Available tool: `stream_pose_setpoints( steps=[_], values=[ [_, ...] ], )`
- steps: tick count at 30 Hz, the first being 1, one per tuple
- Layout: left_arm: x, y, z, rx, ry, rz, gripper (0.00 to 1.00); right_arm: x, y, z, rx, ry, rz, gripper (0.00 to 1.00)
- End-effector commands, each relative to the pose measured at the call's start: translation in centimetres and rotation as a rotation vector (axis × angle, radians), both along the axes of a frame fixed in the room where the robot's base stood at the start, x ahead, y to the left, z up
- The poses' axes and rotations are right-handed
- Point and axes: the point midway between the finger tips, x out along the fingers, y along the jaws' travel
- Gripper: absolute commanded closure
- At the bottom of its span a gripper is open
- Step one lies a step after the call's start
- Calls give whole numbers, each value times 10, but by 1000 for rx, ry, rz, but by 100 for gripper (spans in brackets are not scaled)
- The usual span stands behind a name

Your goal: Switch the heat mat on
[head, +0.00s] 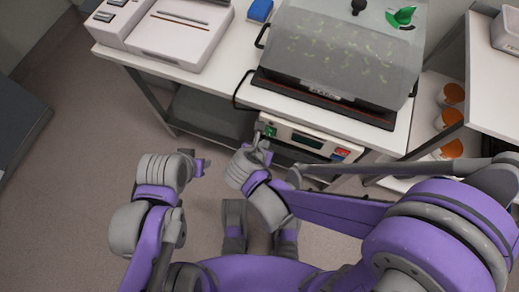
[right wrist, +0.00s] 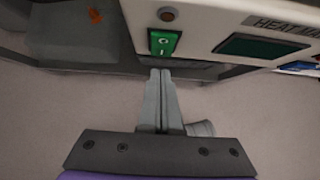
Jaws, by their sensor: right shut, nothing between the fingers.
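The heat mat's control panel (head: 312,139) is fixed along the front of the table. In the right wrist view it carries a green rocker switch (right wrist: 164,42) with white marks, a dark display (right wrist: 262,46) and a label starting "HEAT MA". A small round brownish lamp (right wrist: 167,14) sits above the switch and looks dull. Which side of the rocker is pressed I cannot tell. My right gripper (right wrist: 160,73) is shut and empty, its tips just below the switch; contact is unclear. My left gripper (head: 202,166) is off to the left, away from the panel, its jaws unclear.
A clear-domed tray (head: 335,55) with seedlings stands on a dark mat (head: 325,104) above the panel. A black cable (head: 238,91) runs at the table's left front. A white device (head: 180,30) and a blue block (head: 260,10) stand farther left. Orange-and-white pots (head: 452,93) sit on right shelves.

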Motion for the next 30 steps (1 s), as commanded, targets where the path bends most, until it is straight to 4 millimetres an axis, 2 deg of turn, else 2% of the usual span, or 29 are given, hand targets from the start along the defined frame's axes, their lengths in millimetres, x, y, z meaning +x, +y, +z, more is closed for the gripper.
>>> stream_pose_setpoints(
  steps=[6,16,20,30],
  values=[
    [0,0,-2,0,1,0,54,15,-5,-1,0,0,0,100],
    [0,0,-2,0,1,0,54,16,-5,-1,1,0,1,100],
    [1,0,-10,0,3,0,54,23,-8,-7,1,1,-1,100],
    [1,0,-4,0,1,0,54,22,-7,-1,1,0,1,100]
  ],
)
